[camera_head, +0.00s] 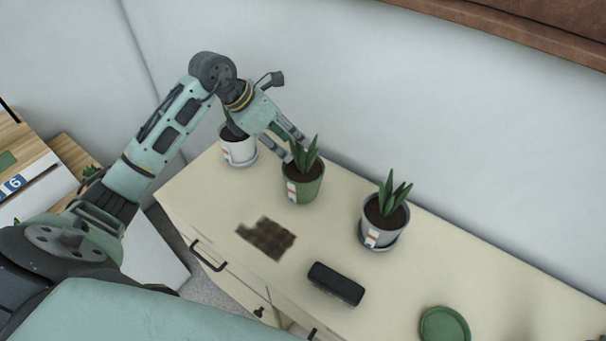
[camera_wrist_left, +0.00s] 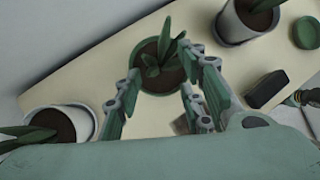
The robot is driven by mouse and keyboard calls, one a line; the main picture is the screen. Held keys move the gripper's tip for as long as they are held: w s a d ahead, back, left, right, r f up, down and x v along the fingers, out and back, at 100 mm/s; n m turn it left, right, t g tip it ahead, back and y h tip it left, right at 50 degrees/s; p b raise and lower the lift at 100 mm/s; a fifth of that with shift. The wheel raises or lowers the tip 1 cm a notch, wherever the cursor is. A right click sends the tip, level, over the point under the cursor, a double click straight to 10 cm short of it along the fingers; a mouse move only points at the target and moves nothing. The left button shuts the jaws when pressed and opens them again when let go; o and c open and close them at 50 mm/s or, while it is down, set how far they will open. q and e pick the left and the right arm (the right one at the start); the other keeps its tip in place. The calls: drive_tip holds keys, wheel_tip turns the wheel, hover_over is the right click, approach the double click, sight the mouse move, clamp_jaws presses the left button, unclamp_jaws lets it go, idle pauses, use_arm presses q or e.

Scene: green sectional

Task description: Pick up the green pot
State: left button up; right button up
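The green pot (camera_head: 303,188) with a leafy plant stands upright on the cream dresser top (camera_head: 222,205), between two white pots. My left gripper (camera_head: 294,149) is at the green pot's upper left, its fingers spread near the rim and leaves. In the left wrist view the green pot (camera_wrist_left: 150,50) shows beyond the open fingers (camera_wrist_left: 155,100), with soil and leaves between them. I cannot tell whether the fingers touch the pot.
A white pot (camera_head: 238,150) stands behind my left gripper, and another white pot (camera_head: 371,232) stands right of the green one. A black case (camera_head: 336,284), a brown patch (camera_head: 266,239) and a green dish (camera_head: 445,325) lie on the dresser. The wall runs close behind.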

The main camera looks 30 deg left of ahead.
sight(303, 154)
use_arm(q)
drive_tip(key=shift+w+d+f, duration=0.45)
drive_tip(key=shift+d+f, duration=0.2)
drive_tip(key=shift+f, duration=0.1)
drive_tip(key=p+x, duration=0.1)
drive_tip(key=x, duration=0.3)
drive_tip(key=shift+f, duration=0.1)
drive_tip(key=shift+w+d+f, duration=0.1)
drive_tip(key=shift+w+f, duration=0.05)
drive_tip(key=shift+f, duration=0.2)
drive_tip(key=shift+c, duration=2.2)
drive_tip(key=c, duration=0.4)
clamp_jaws()
use_arm(e)
drive_tip(key=shift+w+d+r, duration=0.75)
drive_tip(key=shift+d, duration=0.35)
